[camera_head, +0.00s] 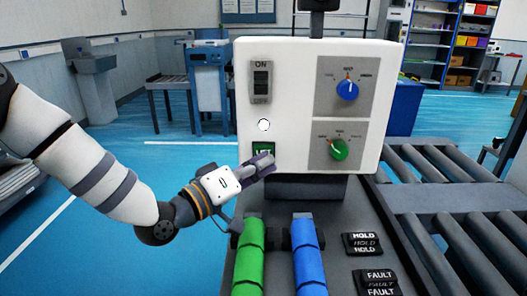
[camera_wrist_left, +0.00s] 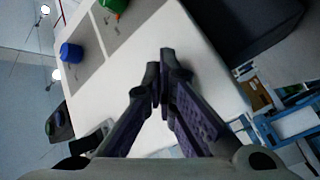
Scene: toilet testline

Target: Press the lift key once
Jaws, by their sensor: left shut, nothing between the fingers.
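The lift key (camera_head: 263,149) is a small green key with white lettering, low on the left of the white control box (camera_head: 300,130). My left gripper (camera_head: 268,162) is shut and empty, in front of the box at the key's lower edge, and partly covers it. I cannot tell whether it touches the key. In the left wrist view the closed fingers (camera_wrist_left: 161,72) lie over the white panel (camera_wrist_left: 140,60). The left finger partly hides a small framed part there, perhaps the key. My right gripper is not in view.
The box also carries an ON rocker switch (camera_head: 262,81), a blue knob (camera_head: 347,89) and a green knob (camera_head: 338,149). Green (camera_head: 249,262) and blue (camera_head: 308,262) cylinders stand below it, beside black HOLD (camera_head: 362,243) and FAULT (camera_head: 377,282) blocks. A roller conveyor (camera_head: 460,215) is at right.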

